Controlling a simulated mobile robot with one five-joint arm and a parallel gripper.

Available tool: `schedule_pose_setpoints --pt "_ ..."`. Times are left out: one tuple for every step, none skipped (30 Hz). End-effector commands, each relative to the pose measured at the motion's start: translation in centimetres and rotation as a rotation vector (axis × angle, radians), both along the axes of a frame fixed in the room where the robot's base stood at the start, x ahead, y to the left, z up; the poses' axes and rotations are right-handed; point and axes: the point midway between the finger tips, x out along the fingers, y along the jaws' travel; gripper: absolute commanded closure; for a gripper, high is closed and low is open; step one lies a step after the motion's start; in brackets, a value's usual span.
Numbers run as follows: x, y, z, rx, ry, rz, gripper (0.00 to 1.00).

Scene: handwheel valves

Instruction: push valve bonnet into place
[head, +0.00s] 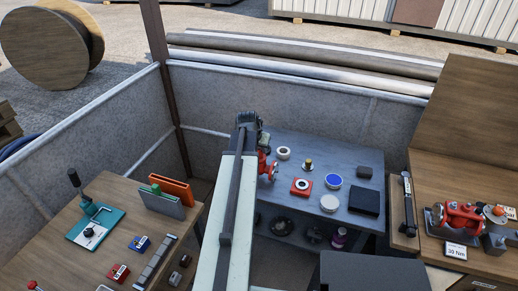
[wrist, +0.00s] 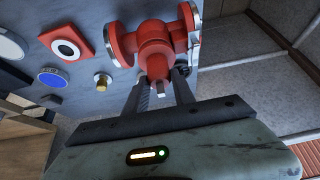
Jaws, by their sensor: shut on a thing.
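A red valve body (wrist: 150,30) with flanged ends fills the top middle of the wrist view, above the blue-grey bench top. In the head view its red part (head: 266,166) shows just right of my arm, which hides the rest. My gripper (wrist: 160,82) reaches to it, with one dark finger on each side of a short grey stem. It is shut on the red bonnet (wrist: 155,67) from which the stem sticks out. The bonnet lies against the body; whether it is fully seated cannot be told.
On the bench (head: 345,152) stand a brass-topped part (head: 308,165), a red square block with a white ring (head: 301,187), a blue-and-white dish (head: 333,181) and a black box (head: 364,200). A wooden table (head: 120,200) with tools is left, another bench (head: 470,180) right.

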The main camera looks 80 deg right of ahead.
Motion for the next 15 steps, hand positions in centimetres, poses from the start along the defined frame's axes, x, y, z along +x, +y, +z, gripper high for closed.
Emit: schedule_pose_setpoints --pt "0.00 -0.01 -0.20 0.000 0.000 0.000 1.00" --pt "0.00 0.00 -0.26 0.000 0.000 0.000 1.00" --pt "0.00 0.00 -0.34 0.000 0.000 0.000 1.00" --pt "0.00 -0.01 -0.41 0.000 0.000 0.000 1.00" --pt "0.00 0.00 -0.47 0.000 0.000 0.000 1.00" --pt "0.00 -0.01 -0.54 0.000 0.000 0.000 1.00" --pt "0.00 -0.01 -0.60 0.000 0.000 0.000 1.00" --pt "0.00 -0.01 -0.67 0.000 0.000 0.000 1.00" --pt "0.00 -0.01 -0.75 0.000 0.000 0.000 1.00" --pt "0.00 -0.01 -0.81 0.000 0.000 0.000 1.00" --pt "0.00 -0.01 -0.78 0.000 0.000 0.000 0.67" --pt "0.00 -0.01 -0.70 0.000 0.000 0.000 0.56" --pt "0.00 0.00 -0.69 0.000 0.000 0.000 0.47" --pt "0.00 0.00 -0.69 0.000 0.000 0.000 0.44" --pt "0.00 -0.01 -0.69 0.000 0.000 0.000 0.44"
